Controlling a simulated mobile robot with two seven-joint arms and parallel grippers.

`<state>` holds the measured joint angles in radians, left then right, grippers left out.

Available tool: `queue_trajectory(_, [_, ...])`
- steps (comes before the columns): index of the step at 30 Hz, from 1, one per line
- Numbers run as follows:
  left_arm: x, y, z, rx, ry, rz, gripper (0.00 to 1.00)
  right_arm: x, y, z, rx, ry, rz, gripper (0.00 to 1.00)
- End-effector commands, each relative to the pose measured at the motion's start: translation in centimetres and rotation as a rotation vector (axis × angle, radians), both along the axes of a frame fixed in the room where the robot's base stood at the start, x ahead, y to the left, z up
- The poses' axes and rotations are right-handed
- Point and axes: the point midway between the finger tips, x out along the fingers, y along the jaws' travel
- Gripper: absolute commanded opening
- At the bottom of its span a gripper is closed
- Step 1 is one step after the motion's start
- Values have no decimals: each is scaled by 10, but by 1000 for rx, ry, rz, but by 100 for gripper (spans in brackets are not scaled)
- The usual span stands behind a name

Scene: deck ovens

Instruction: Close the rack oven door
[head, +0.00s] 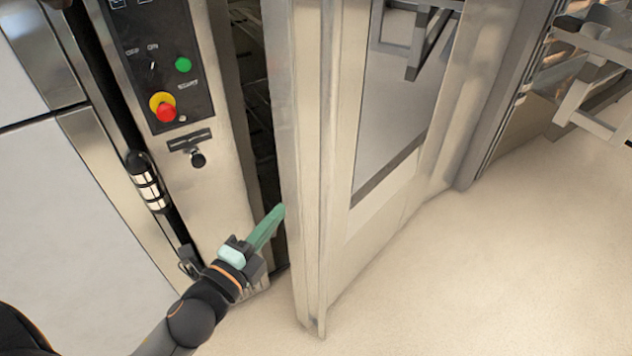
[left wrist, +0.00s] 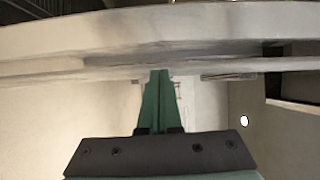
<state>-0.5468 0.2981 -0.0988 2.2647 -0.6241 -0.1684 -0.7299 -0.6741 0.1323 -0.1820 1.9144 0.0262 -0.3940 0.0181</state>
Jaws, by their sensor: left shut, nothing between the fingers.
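The rack oven door (head: 335,190) is a tall metal door with a glass window, standing ajar. A dark gap shows between its free edge and the oven's control panel column (head: 205,170). My left gripper (head: 279,212) is shut and empty, with its green fingertips at the door's free edge, in front of the gap. In the left wrist view the shut green fingers (left wrist: 158,85) point at a pale metal edge of the door (left wrist: 190,35). Whether they touch it I cannot tell. My right gripper is in neither view.
The control panel has a green button (head: 183,65) and a red knob on yellow (head: 165,108). A black-and-silver latch fitting (head: 148,182) sits at the column's left. Metal racks (head: 595,75) stand at the right. The pale floor (head: 490,260) in front is clear.

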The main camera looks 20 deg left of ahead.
Motion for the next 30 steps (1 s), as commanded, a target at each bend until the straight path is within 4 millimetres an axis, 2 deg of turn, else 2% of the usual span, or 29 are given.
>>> queue_trajectory(7, [18,-3,6,26,-18,-4,0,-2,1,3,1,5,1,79])
queue_trajectory(21, [86,-13,4,21,-14,-3,0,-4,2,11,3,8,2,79])
queue_trajectory(30, [99,-15,3,20,-12,-2,0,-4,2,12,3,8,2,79])
